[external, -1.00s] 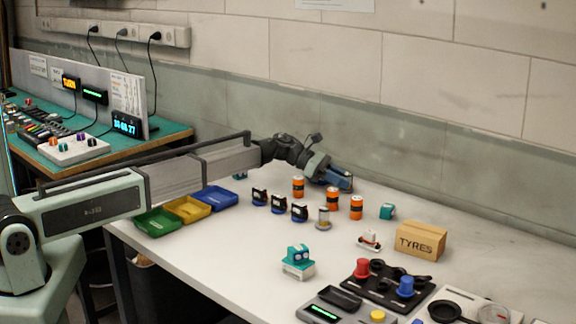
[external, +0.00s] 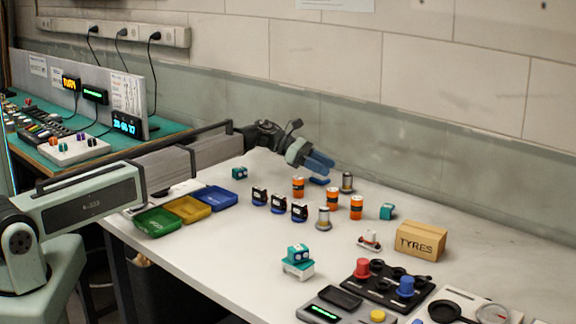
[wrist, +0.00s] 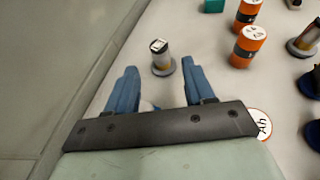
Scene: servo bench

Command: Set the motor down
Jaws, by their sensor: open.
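A motor (external: 347,183), a grey cylinder with a dark top, stands upright on a round base on the white bench, beyond the orange cans. It also shows in the wrist view (wrist: 161,58), just past my fingertips and roughly centred between them. My gripper (external: 327,171) is open, its two blue fingers spread; the wrist view (wrist: 159,80) shows nothing held between them. A second similar grey cylinder (external: 323,218) stands on a round base nearer the camera.
Several orange cans (external: 332,199) stand close to my gripper. Dark-and-blue units (external: 279,204) and green, yellow and blue trays (external: 214,199) lie to the left. A teal block (external: 387,211) and a TYRES box (external: 420,241) are to the right. The wall runs behind the bench.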

